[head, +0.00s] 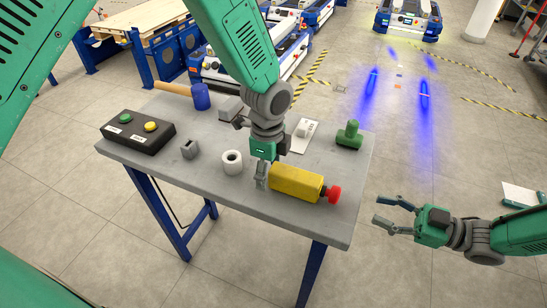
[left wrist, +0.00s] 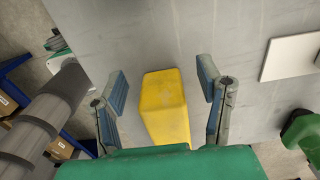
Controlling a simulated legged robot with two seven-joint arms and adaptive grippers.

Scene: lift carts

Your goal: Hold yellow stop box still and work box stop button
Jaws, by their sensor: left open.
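The yellow stop box (head: 296,183) lies near the front right edge of the grey table, its red stop button (head: 333,194) facing right. My left gripper (head: 262,183) points down at the left end of the box. In the left wrist view the yellow box (left wrist: 164,103) sits between the two spread fingers of the left gripper (left wrist: 162,78), with a gap on each side. The red button does not show in that view. My right gripper (head: 387,213) is open and empty, off the table's right side, to the right of and lower than the red button.
The grey table (head: 215,183) also holds a black box with green and yellow buttons (head: 138,132), a blue-headed mallet (head: 201,97), a small grey block (head: 190,149), a white roll (head: 232,162), a white plate (head: 303,130) and a green part (head: 349,136). Lift carts (head: 407,20) stand behind.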

